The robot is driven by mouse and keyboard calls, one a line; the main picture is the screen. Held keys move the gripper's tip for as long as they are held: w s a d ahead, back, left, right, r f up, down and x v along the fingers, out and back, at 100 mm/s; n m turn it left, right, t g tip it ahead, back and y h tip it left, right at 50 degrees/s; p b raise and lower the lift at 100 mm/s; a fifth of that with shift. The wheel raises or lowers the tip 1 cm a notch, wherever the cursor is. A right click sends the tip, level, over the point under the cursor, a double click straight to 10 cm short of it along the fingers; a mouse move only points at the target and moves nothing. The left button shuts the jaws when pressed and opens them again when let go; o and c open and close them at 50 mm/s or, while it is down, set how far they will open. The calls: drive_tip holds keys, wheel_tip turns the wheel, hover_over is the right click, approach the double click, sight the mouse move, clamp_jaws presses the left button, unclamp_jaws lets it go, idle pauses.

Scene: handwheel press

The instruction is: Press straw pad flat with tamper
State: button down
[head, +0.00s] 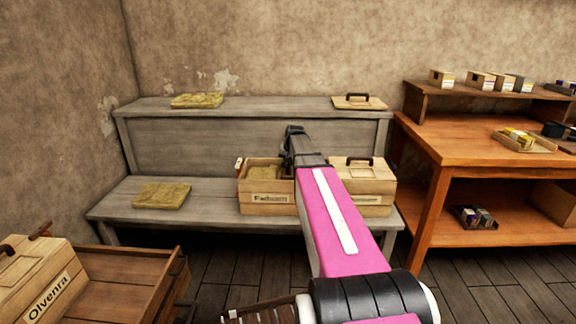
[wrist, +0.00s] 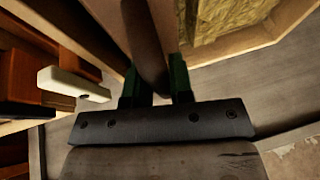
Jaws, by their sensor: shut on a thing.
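My gripper (wrist: 153,84) is shut on a dark brown rod (wrist: 145,35) that looks like the tamper's handle. The rod runs out of the top of the wrist view, and no pressing face shows. In the head view my gripper (head: 292,132) is over the right end of an open wooden crate (head: 268,197) labelled "Fadsum", partly hidden behind my arm. A yellowish straw pad (head: 263,172) lies inside this crate. In the wrist view the straw (wrist: 225,25) shows at upper right, beside the rod and apart from my fingers. I cannot tell whether the tamper touches anything.
A lidded crate (head: 372,192) stands right of the open one on the grey bench (head: 110,208). Other straw pads lie on the bench (head: 161,196) and upper shelf (head: 197,100). A loose lid (head: 358,102) lies on the shelf. An orange workbench (head: 470,135) stands right.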

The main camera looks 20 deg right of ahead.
drive_tip(key=shift+r, duration=4.05)
